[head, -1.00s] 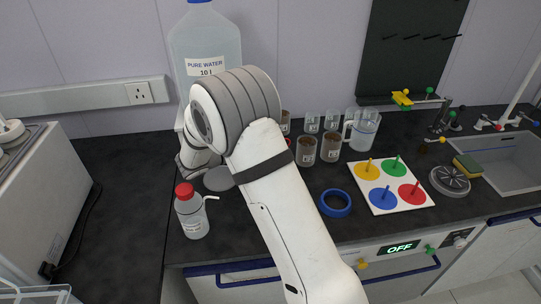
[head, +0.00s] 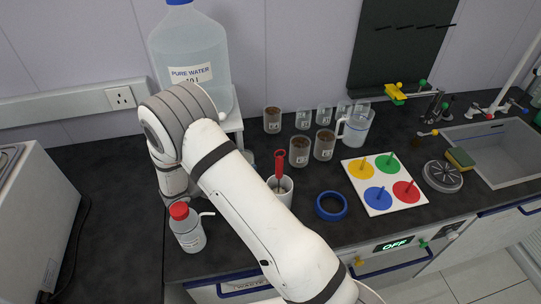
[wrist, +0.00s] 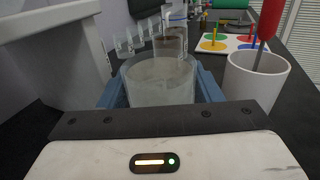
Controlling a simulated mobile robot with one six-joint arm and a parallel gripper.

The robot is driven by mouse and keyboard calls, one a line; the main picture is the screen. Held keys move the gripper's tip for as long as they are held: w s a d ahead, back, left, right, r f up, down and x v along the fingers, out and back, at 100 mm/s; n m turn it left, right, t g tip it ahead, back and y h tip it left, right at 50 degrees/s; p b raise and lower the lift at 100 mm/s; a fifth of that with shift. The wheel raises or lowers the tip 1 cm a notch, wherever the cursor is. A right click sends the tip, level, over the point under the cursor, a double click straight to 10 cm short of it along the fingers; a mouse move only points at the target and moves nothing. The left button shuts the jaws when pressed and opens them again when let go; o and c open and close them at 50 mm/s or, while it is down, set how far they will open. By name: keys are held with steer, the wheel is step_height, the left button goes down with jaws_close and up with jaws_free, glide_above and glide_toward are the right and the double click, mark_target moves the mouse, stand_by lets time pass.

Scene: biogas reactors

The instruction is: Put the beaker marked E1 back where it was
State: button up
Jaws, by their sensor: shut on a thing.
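In the wrist view my gripper (wrist: 160,88) is shut on a clear glass beaker (wrist: 160,82), with a blue-grey finger on each side. In the head view my arm hides the gripper and most of the held beaker. Other clear beakers (head: 303,120) stand in a row towards the wall, beside beakers with brown contents (head: 299,151). A brown-filled beaker (head: 272,120) stands at the left of that group.
A white cup (wrist: 256,85) with a red-handled tool stands close right of the gripper. A water tank (head: 190,60) on a white stand (head: 233,125), a wash bottle (head: 188,230), a blue ring (head: 331,205), a jug (head: 356,128) and a peg board (head: 375,205) surround it.

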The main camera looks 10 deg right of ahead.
steer(key=shift+w+d+f+b, duration=0.15)
steer(key=shift+w+d+f, duration=0.55)
steer(key=shift+d, duration=1.1)
steer(key=shift+w+d+f+b, duration=0.1)
steer(key=shift+w+d+f, duration=0.5)
steer(key=shift+d, duration=1.15)
steer(key=shift+w+d+f+b, duration=0.15)
steer(key=shift+w+d+f, duration=0.55)
steer(key=shift+d, duration=1.1)
steer(key=shift+w+r, duration=0.2)
steer(key=shift+r, duration=0.05)
steer(key=shift+f, duration=0.2)
steer(key=o, duration=1.4)
